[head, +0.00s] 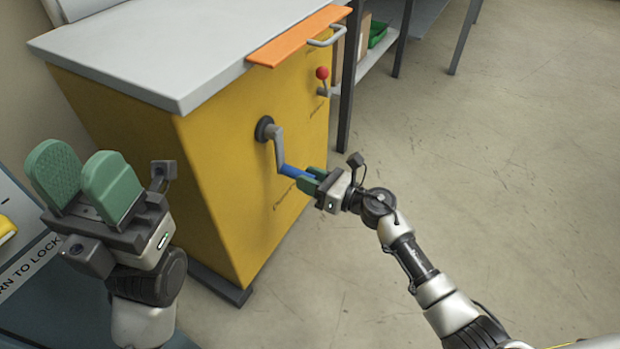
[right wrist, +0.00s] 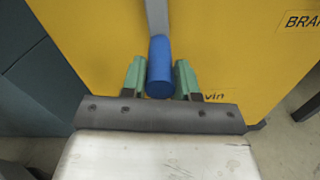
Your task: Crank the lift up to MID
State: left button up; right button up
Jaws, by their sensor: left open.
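The yellow lift cabinet (head: 225,150) has a grey crank (head: 278,145) on its side, with its arm hanging down to a blue handle (head: 292,171). My right gripper (head: 315,180) has its green fingers on either side of this handle. In the right wrist view the blue handle (right wrist: 160,68) lies between the fingers, which appear to press against both its sides, so it looks shut on it. My left gripper (head: 84,178) is open and empty, left of the cabinet with fingers upward. No MID mark is readable.
A red-knobbed lever (head: 322,74) sits beyond the crank. An orange flap (head: 297,36) and a grey handle (head: 328,37) are at the cabinet's top edge. A shelf with a green bin (head: 377,33) stands behind. The floor (head: 500,180) on the right is clear.

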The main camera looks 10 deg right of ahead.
grip_shut()
